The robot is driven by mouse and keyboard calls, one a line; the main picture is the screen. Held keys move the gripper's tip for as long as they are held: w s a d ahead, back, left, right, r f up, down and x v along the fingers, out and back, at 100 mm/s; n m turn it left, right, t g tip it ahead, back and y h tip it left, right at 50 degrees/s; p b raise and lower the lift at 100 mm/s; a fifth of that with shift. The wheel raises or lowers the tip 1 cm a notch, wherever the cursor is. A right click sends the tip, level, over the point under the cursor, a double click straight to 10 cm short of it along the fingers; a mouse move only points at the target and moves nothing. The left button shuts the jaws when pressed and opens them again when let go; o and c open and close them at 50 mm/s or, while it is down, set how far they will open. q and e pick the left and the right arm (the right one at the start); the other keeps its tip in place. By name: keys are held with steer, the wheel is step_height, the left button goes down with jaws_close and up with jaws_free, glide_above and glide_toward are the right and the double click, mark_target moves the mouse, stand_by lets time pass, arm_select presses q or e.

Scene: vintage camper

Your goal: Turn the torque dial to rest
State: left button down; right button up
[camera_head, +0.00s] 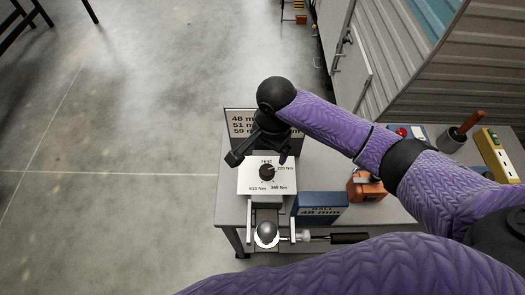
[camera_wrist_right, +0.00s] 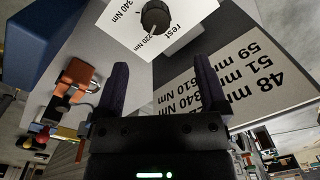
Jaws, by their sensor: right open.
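The torque dial (camera_head: 267,172) is a black round knob on a white plate (camera_head: 251,183) marked "rest", "220 Nm", "340 Nm" and "510 Nm" or similar. In the right wrist view the knob (camera_wrist_right: 155,17) sits at the top, ahead of the fingers. I cannot tell for sure which mark it points at. My right gripper (camera_head: 262,155) hangs just behind the dial, near the "rest" label. In the wrist view its two fingers (camera_wrist_right: 161,90) are apart, with nothing between them, and do not touch the knob. My left gripper is not in view.
A sign with mm sizes (camera_head: 240,122) stands behind the dial. A ball hitch (camera_head: 266,234) is in front.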

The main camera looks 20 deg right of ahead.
mark_target(268, 170)
steer(key=f+b, duration=0.1)
steer(key=f, duration=0.3)
steer(key=f+b, duration=0.2)
steer(key=f, duration=0.3)
steer(key=shift+s+a+b, duration=0.1)
steer(key=shift+s+b, duration=0.1)
steer(key=shift+b, duration=0.1)
steer(key=shift+f, duration=0.15)
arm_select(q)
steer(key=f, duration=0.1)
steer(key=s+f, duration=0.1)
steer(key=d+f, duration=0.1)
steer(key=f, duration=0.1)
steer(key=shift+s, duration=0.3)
arm_select(e)
steer(key=shift+c, duration=0.3)
steer(key=c, duration=1.2)
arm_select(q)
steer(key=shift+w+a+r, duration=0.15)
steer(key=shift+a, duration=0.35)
